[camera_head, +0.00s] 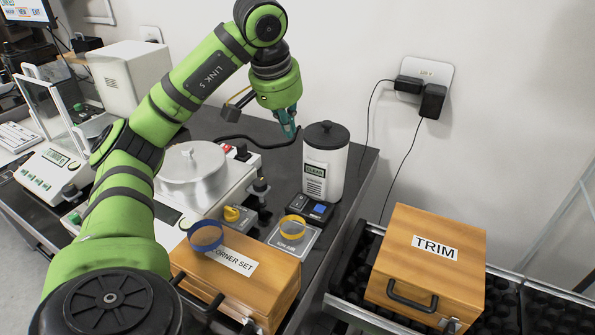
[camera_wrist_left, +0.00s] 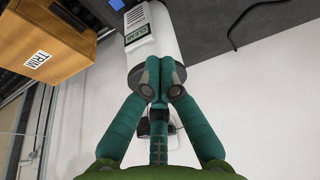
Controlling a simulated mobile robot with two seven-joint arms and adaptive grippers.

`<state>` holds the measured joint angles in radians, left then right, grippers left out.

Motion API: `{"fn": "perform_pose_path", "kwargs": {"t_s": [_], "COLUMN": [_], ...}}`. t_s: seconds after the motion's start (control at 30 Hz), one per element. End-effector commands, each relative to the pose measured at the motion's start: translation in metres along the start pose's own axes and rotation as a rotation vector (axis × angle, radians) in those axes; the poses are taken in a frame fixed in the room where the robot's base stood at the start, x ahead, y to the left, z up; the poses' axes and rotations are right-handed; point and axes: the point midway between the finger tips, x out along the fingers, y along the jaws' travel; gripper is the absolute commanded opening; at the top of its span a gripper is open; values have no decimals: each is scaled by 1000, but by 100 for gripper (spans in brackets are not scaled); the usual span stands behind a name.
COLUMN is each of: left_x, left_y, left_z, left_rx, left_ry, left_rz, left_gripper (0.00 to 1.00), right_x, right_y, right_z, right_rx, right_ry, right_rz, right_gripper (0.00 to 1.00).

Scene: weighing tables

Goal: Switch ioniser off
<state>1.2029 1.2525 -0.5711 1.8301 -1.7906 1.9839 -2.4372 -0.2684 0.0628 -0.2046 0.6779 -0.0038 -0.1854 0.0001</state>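A white cylinder (camera_head: 324,165) with a black lid and a small green display stands upright on the dark bench; it also shows inverted in the left wrist view (camera_wrist_left: 152,38). A small grey pad (camera_head: 299,238) in front of it bears a yellow ring and a label that seems to read "ION AIR". My left gripper (camera_head: 290,130) is above the bench, just left of the cylinder's lid. Its fingertips (camera_wrist_left: 166,78) are together and empty, overlapping the cylinder in the wrist view; contact is unclear. My right gripper is out of view.
A balance with a metal dome (camera_head: 191,162) stands left. A "CORNER SET" wooden box (camera_head: 275,280) is in front; a "TRIM" box (camera_head: 425,260) stands right. Cables hang from a wall socket (camera_head: 424,72).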

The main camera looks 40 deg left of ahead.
Motion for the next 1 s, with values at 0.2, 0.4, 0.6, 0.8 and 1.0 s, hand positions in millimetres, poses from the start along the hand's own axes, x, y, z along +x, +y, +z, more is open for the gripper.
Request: {"fn": "perform_pose_path", "kwargs": {"t_s": [0.2,0.4,0.6,0.8,1.0], "left_x": [39,50,80,124,160], "left_y": [1,1,0,0,0], "left_z": [14,16,17,17,20], "left_rx": [0,0,0,0,1], "left_ry": [2,0,-4,-5,-3], "left_rz": [2,2,0,0,0], "left_gripper": [0,0,0,0,0], "right_x": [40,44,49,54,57], "right_y": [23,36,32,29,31], "right_z": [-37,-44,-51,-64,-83], "right_rx": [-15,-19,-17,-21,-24], "right_ry": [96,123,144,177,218], "right_rz": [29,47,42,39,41], "right_gripper": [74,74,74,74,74]}}
